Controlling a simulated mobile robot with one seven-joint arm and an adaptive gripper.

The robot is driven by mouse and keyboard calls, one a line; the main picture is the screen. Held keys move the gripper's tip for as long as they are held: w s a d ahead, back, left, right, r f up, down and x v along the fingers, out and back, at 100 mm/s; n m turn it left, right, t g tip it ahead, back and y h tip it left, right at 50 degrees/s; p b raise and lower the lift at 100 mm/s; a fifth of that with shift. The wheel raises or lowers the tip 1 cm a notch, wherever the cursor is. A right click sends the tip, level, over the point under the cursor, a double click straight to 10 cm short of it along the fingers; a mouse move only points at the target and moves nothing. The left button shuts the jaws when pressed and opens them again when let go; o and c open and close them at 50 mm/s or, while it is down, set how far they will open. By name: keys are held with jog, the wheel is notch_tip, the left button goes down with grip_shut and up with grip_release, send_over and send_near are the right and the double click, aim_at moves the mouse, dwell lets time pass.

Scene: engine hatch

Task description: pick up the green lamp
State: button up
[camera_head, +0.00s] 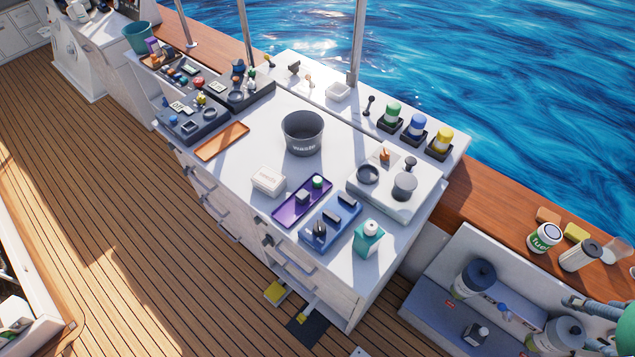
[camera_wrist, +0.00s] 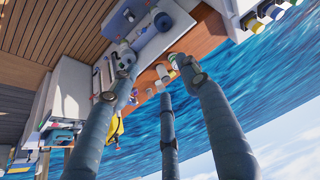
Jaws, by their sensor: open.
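The green lamp (camera_head: 393,114) is a small green and white cylinder in a dark square base, upright on the white counter's back ledge. A blue lamp (camera_head: 414,129) and a yellow lamp (camera_head: 441,142) stand beside it in a row. My gripper (camera_wrist: 155,70) is open, its blue-grey fingers spread with nothing between them. Part of it (camera_head: 600,309) shows at the head view's right edge, well right of the lamps and apart from them. Small lamp-like shapes show at the wrist view's upper right, but I cannot tell the green one there.
A metal post (camera_head: 357,45) rises left of the lamps. Cans, including one labelled fuel (camera_head: 544,237), stand on the wooden ledge near my gripper.

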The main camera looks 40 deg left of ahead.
jog(key=shift+o, duration=0.4)
jog(key=w+a+r+g+y, duration=0.1)
jog(key=w+a+r+g, duration=0.1)
jog(key=w+a, duration=1.05)
jog(key=w+a+f+g+p, duration=0.15)
jog(key=w+a, duration=0.25)
jog(key=a, duration=0.4)
jog(key=w+a+f, duration=0.3)
jog(key=w+a, duration=0.2)
jog(key=a, duration=0.4)
jog(key=a+f+g, duration=0.1)
jog(key=a+f, duration=0.3)
jog(key=a, duration=0.5)
jog(key=a+f, duration=0.4)
jog(key=a, duration=0.4)
jog(key=s+a+f, duration=0.3)
jog(key=a+f, duration=0.4)
jog(key=a, duration=0.2)
jog(key=s+a+f+g+h+p, duration=0.1)
jog(key=s+a+f, duration=0.2)
jog(key=a+f, duration=0.4)
jog(key=shift+a, duration=0.9)
jog(key=shift+f, duration=0.1)
send_over(318, 180)
jog(key=shift+f, duration=4.2)
